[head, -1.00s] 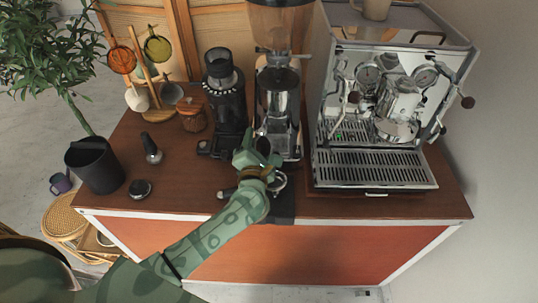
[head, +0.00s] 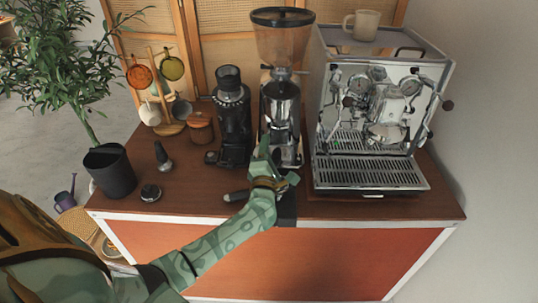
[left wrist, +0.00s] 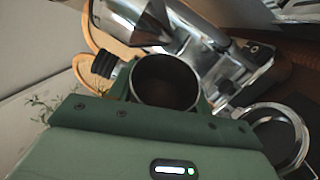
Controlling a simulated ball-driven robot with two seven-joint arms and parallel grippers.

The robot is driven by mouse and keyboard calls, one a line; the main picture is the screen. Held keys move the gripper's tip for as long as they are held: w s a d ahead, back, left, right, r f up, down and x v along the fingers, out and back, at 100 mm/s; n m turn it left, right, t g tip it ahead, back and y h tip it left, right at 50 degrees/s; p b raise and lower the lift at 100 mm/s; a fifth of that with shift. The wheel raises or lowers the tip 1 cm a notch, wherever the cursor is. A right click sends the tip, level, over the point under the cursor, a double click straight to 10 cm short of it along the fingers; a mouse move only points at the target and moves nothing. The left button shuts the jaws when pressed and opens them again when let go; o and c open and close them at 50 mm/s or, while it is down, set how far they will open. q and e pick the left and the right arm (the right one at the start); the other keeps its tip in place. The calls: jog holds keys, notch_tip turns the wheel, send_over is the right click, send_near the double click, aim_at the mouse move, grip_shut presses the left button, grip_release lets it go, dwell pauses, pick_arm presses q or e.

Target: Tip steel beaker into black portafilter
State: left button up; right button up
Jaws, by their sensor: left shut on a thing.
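My left gripper (head: 265,160) is in front of the chrome grinder, near the cart's front edge. In the left wrist view it is shut on the steel beaker (left wrist: 166,80), whose round mouth faces the camera and looks dark brown inside. In the head view the hand hides the beaker. The black portafilter lies at the front edge, its dark handle (head: 236,196) pointing left. Its round metal rim (left wrist: 300,128) shows at the right of the left wrist view, beside the beaker and apart from it. My right gripper is not in view.
The chrome grinder (head: 280,105) and a black grinder (head: 233,125) stand behind the hand. The espresso machine (head: 370,175) is to the right. A black mat (head: 287,213) hangs at the front edge. A tamper (head: 162,157) and a black bin (head: 110,172) stand left.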

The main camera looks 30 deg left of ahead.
pick_arm(q)
jog(key=shift+f+m+t+b, duration=0.1)
jog(key=shift+m+t+b, duration=0.35)
jog(key=shift+m, duration=0.25)
jog(key=shift+w+d+m+b, duration=0.1)
jog(key=shift+m+b, duration=0.2)
jog(key=shift+d+m+t+h+b, duration=0.25)
jog(key=shift+m+t+b, duration=0.2)
jog(key=shift+m+b, duration=0.45)
jog(key=m, duration=0.1)
jog(key=m+t+h, duration=0.1)
jog(key=m, duration=0.1)
jog(key=shift+d+r, duration=0.2)
jog(key=shift+r, duration=0.1)
jog(key=shift+d+r+m+t+h, duration=0.2)
jog(key=shift+m+t+h, duration=0.3)
jog(key=shift+m, duration=0.55)
jog(key=shift+d+r+m+t+h, duration=0.2)
jog(key=shift+m+t+h, duration=0.25)
jog(key=shift+m, duration=0.6)
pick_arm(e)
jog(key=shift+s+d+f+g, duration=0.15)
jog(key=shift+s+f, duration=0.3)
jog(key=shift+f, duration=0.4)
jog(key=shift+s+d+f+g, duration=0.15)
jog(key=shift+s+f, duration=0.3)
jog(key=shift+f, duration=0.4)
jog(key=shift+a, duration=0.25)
pick_arm(q)
jog(key=shift+f, duration=0.1)
